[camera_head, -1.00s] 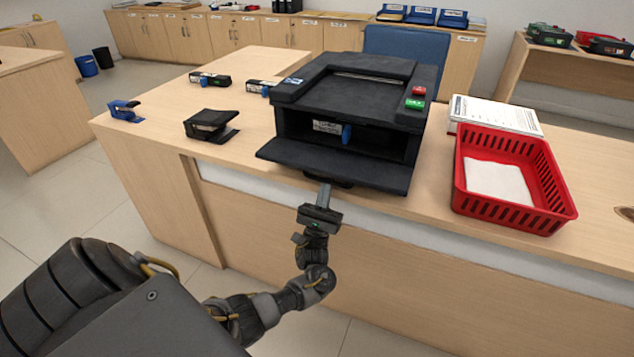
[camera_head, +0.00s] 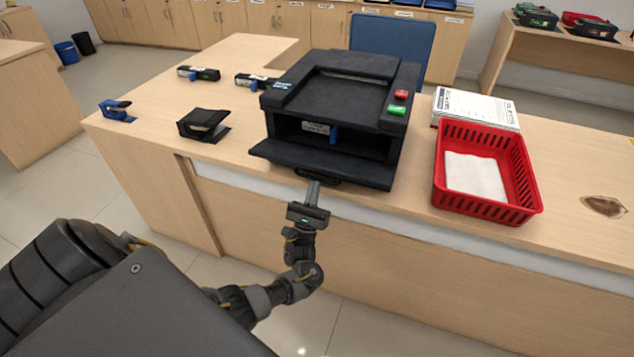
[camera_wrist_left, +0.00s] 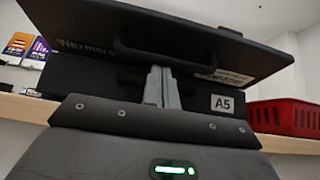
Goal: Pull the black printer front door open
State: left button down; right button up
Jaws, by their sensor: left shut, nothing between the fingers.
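The black printer (camera_head: 357,93) stands on the counter with its front door (camera_head: 322,166) folded down and outward. The opening behind it shows a dark bay with a blue part and a white label (camera_head: 317,128). My left gripper (camera_head: 314,185) is shut and empty, just below and in front of the door's front edge. In the left wrist view the fingertips (camera_wrist_left: 160,72) point up under the door (camera_wrist_left: 215,45), close to its dark handle (camera_wrist_left: 170,55). I cannot tell whether they touch. My right gripper is not in view.
A red basket (camera_head: 520,178) with white paper stands right of the printer, near a stack of printed sheets (camera_head: 476,106). The counter's front edge lies below the door.

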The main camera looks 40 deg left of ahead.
pick_arm(q)
jog(key=shift+s+r+p, duration=0.1)
jog(key=shift+p, duration=0.25)
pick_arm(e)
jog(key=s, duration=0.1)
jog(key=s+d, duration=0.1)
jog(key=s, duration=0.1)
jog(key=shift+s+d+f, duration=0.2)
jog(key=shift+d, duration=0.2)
